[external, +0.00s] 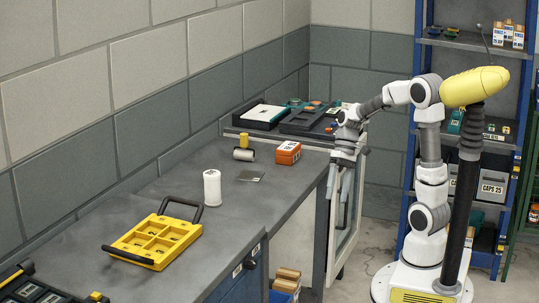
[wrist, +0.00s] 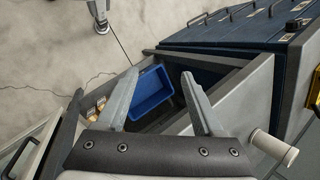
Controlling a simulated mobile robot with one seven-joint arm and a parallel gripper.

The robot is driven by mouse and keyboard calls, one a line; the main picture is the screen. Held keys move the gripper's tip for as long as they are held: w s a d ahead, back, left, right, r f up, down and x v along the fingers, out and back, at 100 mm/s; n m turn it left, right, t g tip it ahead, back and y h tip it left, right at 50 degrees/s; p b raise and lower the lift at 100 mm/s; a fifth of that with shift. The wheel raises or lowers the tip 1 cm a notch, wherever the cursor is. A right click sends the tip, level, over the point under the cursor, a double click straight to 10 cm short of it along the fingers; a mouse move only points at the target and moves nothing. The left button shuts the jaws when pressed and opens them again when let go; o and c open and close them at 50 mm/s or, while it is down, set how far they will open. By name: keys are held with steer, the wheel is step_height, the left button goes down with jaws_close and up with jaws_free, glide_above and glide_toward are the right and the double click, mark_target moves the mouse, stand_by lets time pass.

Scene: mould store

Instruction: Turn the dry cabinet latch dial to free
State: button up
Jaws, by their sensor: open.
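The dry cabinet seems to be the unit under the far end of the bench. Its pale-framed glass door (external: 345,232) stands out from the bench end in the external view. I cannot make out the latch dial or its setting in either view; my gripper may hide it. My gripper (external: 341,192) points down beside the top of the door. In the wrist view my gripper (wrist: 146,80) has its two fingers wide apart with nothing held. Between and beyond them, lower down, is a blue bin (wrist: 151,92) inside a grey-framed opening.
The bench top (external: 225,215) carries a yellow tray (external: 155,241), a white cylinder (external: 212,187) and an orange box (external: 288,152). Small cartons (external: 287,276) sit low under the bench. A blue shelf rack (external: 407,165) stands behind my arm. Floor shows between rack and door.

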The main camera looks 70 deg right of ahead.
steer(key=w+d+m+t+y+p, duration=0.15)
steer(key=d+m+t, duration=0.35)
steer(key=d, duration=0.5)
steer(key=w+d+m+t+y+p, duration=0.1)
steer(key=d+m+t+y+p, duration=0.3)
steer(key=d, duration=0.6)
steer(key=s+d+f+m+t+h+p, duration=0.1)
steer(key=s+d+f+m+t+h, duration=0.2)
steer(key=d, duration=0.4)
steer(key=s+d+m+t+h+p, duration=0.1)
steer(key=s+d+m+t+h, duration=0.2)
steer(key=s+d+h, duration=0.3)
steer(key=s+d+f+m+t+h, duration=0.2)
steer(key=s+d+m+t, duration=0.15)
steer(key=d, duration=0.45)
steer(key=w+b, duration=0.1)
steer(key=w, duration=1.5)
steer(key=shift+w+a, duration=0.2)
steer(key=shift+w, duration=0.2)
steer(key=shift+c, duration=0.3)
jaws_close()
